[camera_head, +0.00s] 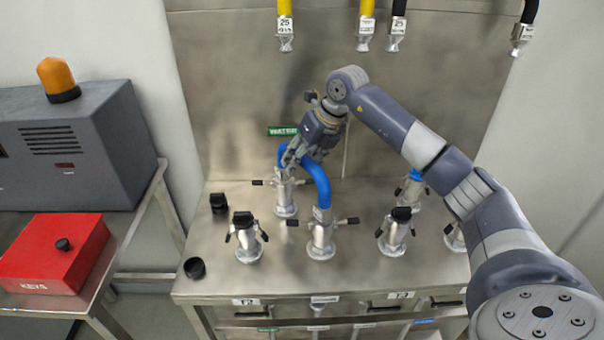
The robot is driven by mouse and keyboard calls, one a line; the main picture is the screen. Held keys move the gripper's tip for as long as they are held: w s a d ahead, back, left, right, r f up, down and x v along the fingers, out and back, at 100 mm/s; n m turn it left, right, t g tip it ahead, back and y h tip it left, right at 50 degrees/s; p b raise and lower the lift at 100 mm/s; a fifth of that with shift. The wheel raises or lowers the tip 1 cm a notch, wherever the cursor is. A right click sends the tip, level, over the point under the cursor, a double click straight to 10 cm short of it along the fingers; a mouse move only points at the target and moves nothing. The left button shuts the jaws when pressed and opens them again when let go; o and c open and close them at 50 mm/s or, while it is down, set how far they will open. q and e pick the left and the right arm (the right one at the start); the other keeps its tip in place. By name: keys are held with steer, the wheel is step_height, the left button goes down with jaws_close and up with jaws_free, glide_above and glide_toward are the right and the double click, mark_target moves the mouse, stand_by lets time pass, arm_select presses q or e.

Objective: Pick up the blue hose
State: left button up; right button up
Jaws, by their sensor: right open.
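The blue hose (319,182) is a short thick loop that arches between two silver couplings on the steel bench. One end sits on the rear coupling (285,195), the other on the front coupling (321,238). My right arm reaches in from the right, and my right gripper (292,157) points down at the hose's upper rear part. Its fingers are open and at or close beside the hose; I cannot tell whether they touch it. The gripper hides part of the hose's top. My left gripper is not in view.
Capped couplings stand left (247,238) and right (396,233) of the hose. Black caps (194,268) lie at the bench's left. Yellow and black hoses (366,20) hang above. A red KEYS box (54,254) and a grey cabinet with an orange lamp (58,78) stand left.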

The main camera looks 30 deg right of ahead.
jaws_close()
steer(key=shift+r, duration=0.1)
